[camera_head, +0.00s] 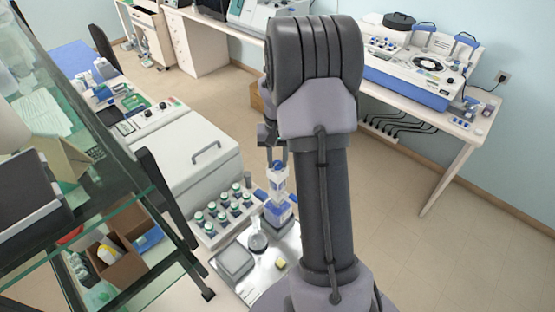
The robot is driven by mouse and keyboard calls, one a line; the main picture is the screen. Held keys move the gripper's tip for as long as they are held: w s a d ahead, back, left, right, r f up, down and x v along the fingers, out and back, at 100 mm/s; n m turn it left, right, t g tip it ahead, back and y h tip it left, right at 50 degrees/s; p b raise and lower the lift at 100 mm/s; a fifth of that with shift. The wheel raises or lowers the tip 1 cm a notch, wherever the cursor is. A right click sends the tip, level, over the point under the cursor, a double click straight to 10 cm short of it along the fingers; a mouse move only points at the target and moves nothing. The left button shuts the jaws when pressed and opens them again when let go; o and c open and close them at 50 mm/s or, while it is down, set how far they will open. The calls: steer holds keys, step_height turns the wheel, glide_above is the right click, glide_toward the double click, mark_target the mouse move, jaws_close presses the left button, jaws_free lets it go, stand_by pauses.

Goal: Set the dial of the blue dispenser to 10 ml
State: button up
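The blue dispenser (278,211) stands upright on the bench just left of my arm, with a clear and white upper part above its blue lower part. Its dial and scale are too small to read. My gripper (274,157) is small and dark and points down at the top of the dispenser, partly hidden by my arm. I cannot tell whether it touches the dispenser or whether its fingers are open or shut.
A rack of several green-capped bottles (222,212) stands left of the dispenser. A flask (258,242), a grey square container (235,262) and a small yellow item (280,263) lie in front. A glass shelf unit (110,205) stands at the left.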

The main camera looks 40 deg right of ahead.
mark_target(277, 163)
steer(key=o, duration=0.4)
step_height(277, 163, up, 18)
steer(key=shift+f, duration=0.25)
steer(key=shift+f, duration=0.1)
